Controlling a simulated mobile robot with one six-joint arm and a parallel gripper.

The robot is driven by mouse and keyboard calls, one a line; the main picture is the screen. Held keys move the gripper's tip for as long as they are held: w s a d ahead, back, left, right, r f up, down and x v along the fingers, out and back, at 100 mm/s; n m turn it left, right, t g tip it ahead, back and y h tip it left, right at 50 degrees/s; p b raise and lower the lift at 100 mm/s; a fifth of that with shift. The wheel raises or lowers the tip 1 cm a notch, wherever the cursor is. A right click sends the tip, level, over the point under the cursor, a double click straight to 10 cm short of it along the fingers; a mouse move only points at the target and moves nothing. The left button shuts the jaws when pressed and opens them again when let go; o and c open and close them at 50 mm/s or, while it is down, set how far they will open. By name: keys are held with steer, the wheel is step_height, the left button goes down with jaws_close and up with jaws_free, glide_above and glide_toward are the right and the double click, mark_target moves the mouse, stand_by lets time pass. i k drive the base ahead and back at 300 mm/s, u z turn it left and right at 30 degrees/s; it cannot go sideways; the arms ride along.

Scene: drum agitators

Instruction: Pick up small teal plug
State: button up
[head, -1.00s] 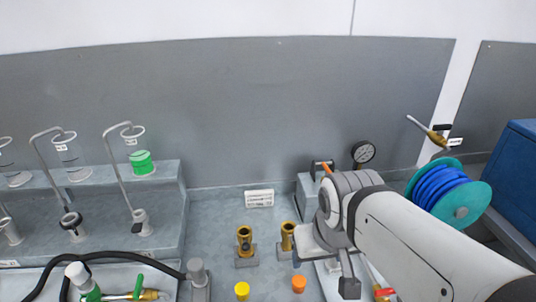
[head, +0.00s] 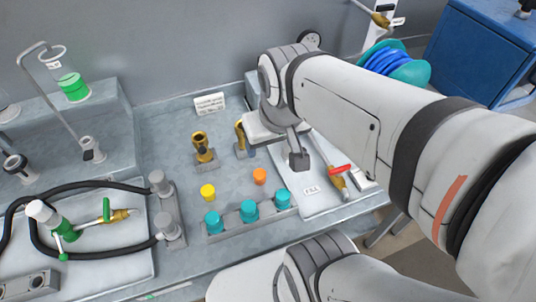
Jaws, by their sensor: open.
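Three teal plugs stand upright in a grey rack (head: 232,224) on the bench in the head view: a left plug (head: 213,222), a middle plug (head: 249,211) and a right plug (head: 282,199). The left and middle ones look larger; the right one looks a little smaller, though distance makes this hard to judge. My gripper (head: 290,150) is above and behind the right plug, apart from it. It is open, with one dark finger clearly visible and nothing seen between the jaws. The other finger is partly hidden.
Yellow (head: 208,191) and orange (head: 260,176) plugs stand behind the rack. Two brass fittings (head: 203,148) (head: 241,135) stand farther back. A brass valve with red handle (head: 339,172) lies right, on a white tray. Black hoses (head: 108,184) and a green valve (head: 65,228) lie left.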

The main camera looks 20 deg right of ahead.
mark_target(283, 195)
steer(key=z, duration=0.05)
steer(key=k, duration=0.5)
steer(key=u, duration=0.8)
steer(key=k, duration=1)
steer(key=z, duration=1.1)
steer(key=i, duration=1.05)
steer(key=z, duration=0.1)
